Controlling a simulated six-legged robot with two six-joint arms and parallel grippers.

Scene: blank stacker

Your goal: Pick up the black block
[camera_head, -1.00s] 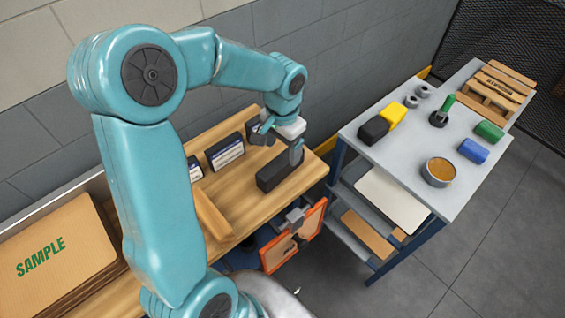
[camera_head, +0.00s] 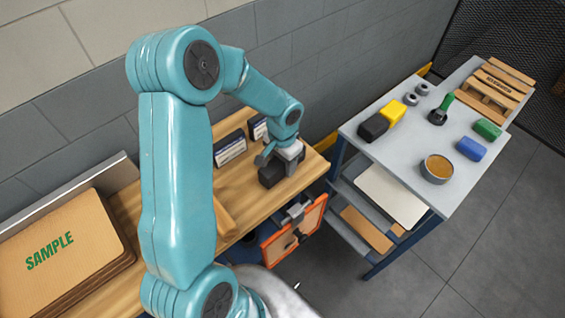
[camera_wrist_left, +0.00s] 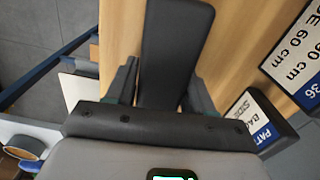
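A long black block (camera_head: 268,178) lies on the wooden bench, near its right end in the head view. It also shows in the left wrist view (camera_wrist_left: 175,45), reaching away from the gripper. My left gripper (camera_head: 279,164) is down over the block and hides part of it. In the left wrist view its fingers (camera_wrist_left: 163,90) stand one on each side of the block, very close to its sides. The gripper looks open around the block; firm contact does not show. My right gripper is not in view.
Dark boxes with white-and-blue labels (camera_head: 230,148) stand behind the block. A wooden strip (camera_head: 225,218) lies on its left. A grey table (camera_head: 410,150) to the right holds another black piece (camera_head: 373,129), a yellow block (camera_head: 393,113) and a bowl (camera_head: 437,168). An orange-framed panel (camera_head: 293,238) hangs at the bench front.

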